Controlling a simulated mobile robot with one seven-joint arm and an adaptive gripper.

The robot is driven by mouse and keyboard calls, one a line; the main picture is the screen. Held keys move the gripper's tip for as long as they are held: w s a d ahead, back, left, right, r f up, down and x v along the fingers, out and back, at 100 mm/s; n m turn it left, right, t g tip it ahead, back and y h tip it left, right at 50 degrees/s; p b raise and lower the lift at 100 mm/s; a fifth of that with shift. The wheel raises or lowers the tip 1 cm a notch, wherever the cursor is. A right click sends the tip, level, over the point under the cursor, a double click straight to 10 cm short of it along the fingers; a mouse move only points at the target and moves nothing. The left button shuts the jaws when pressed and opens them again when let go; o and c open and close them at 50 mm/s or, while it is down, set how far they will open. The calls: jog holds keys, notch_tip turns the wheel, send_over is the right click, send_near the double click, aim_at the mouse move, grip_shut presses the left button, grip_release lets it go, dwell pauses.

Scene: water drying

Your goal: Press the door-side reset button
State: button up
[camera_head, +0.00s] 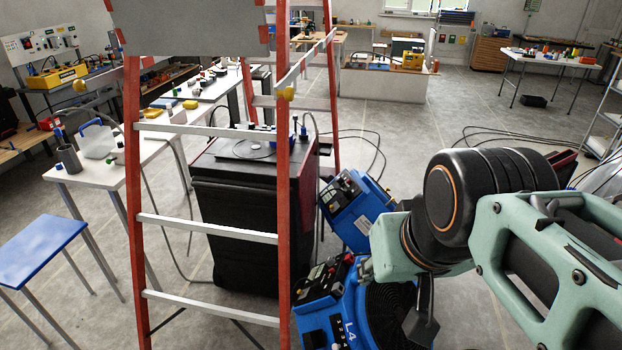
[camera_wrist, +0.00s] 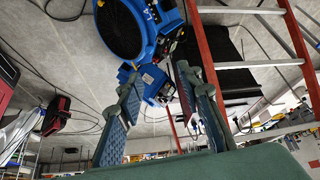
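Two blue machines with dark control panels stand on the floor right of the ladder. The nearer one, marked L4 (camera_head: 330,318), has a round black fan grille; it also shows at the top of the wrist view (camera_wrist: 160,18). The farther blue machine (camera_head: 352,222) is tilted in the picture and appears between my fingers in the wrist view (camera_wrist: 152,82). Small knobs or buttons show on both panels, but I cannot tell which is the reset button. My gripper (camera_wrist: 158,75) is open and empty; in the head view it is partly hidden behind my wrist, above the nearer machine.
A red stepladder (camera_head: 284,190) with pale rungs stands close left of the machines. A black cabinet (camera_head: 235,235) is behind it. Black cables (camera_head: 375,150) lie on the floor. A blue stool (camera_head: 42,250) is at left. Floor is open toward the back right.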

grip_shut()
dwell(1.2)
